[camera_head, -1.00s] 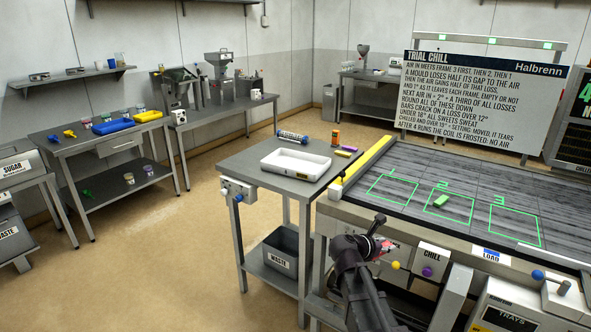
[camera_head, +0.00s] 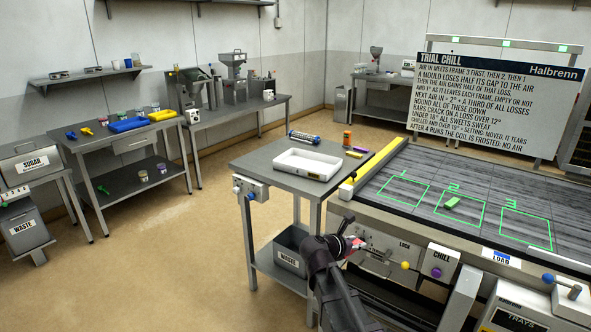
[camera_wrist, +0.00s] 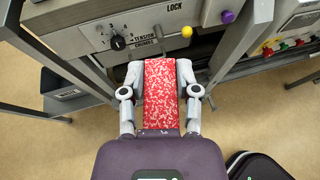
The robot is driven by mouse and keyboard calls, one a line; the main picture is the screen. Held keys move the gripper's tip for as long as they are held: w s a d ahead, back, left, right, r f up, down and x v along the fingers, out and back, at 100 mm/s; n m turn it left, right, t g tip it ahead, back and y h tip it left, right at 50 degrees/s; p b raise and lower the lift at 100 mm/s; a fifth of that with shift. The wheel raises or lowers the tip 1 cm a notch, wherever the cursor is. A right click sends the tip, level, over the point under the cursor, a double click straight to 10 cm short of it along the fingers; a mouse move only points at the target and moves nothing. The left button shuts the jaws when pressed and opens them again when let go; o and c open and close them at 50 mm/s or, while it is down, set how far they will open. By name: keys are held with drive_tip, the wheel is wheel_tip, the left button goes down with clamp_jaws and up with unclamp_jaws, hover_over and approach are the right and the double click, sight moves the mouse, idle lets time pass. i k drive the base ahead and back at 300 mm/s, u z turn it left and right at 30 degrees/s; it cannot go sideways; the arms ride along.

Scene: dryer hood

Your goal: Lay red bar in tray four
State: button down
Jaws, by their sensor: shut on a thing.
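The red bar (camera_wrist: 161,92) is a long block with white speckles. In the wrist view my gripper (camera_wrist: 160,75) is shut on it, one finger along each side. In the head view my gripper (camera_head: 352,243) is in front of the belt machine, with a little red showing at its tip. The bar is in the air, clear of any surface. A strip numbered 1 to 4 (camera_head: 15,194) shows at the far left edge above a waste bin. Whether trays lie there cannot be told.
A steel table (camera_head: 255,160) with a white tray (camera_head: 307,163) stands ahead, a waste bin (camera_head: 290,249) below it. A green bar (camera_head: 452,203) lies in belt frame 2. The sugar bin (camera_head: 32,165) is at far left. Open floor lies between.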

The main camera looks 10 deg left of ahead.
sight(305, 164)
drive_tip(key=z, duration=0.4)
drive_tip(key=k, duration=0.1)
drive_tip(key=u, duration=2.9)
drive_tip(key=i, duration=1.95)
